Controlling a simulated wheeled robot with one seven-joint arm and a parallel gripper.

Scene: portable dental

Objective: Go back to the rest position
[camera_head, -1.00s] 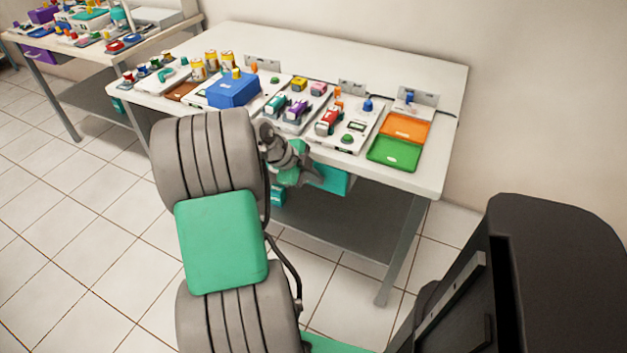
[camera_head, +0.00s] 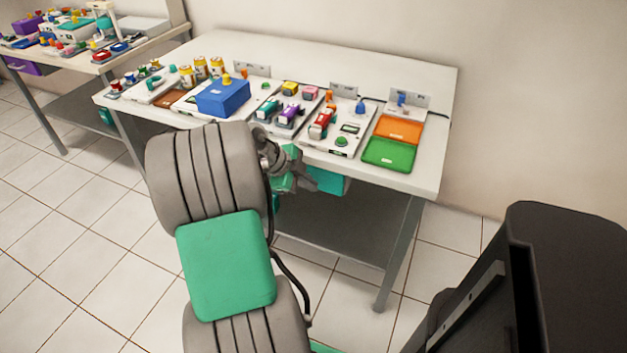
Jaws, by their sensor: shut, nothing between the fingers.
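My gripper (camera_head: 306,180) shows at the end of my grey and green arm, in front of the white table's front edge. It is small and partly hidden by my own arm, and I see nothing held in it. The white table (camera_head: 330,60) stands behind it with several boards and parts on top. My gripper appears apart from the objects on the table.
On the table are a blue box (camera_head: 222,97), a red part (camera_head: 321,123), an orange tray (camera_head: 399,130) and a green tray (camera_head: 389,154). A second cluttered table (camera_head: 82,68) stands at the back left. The tiled floor (camera_head: 60,240) at the left is clear.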

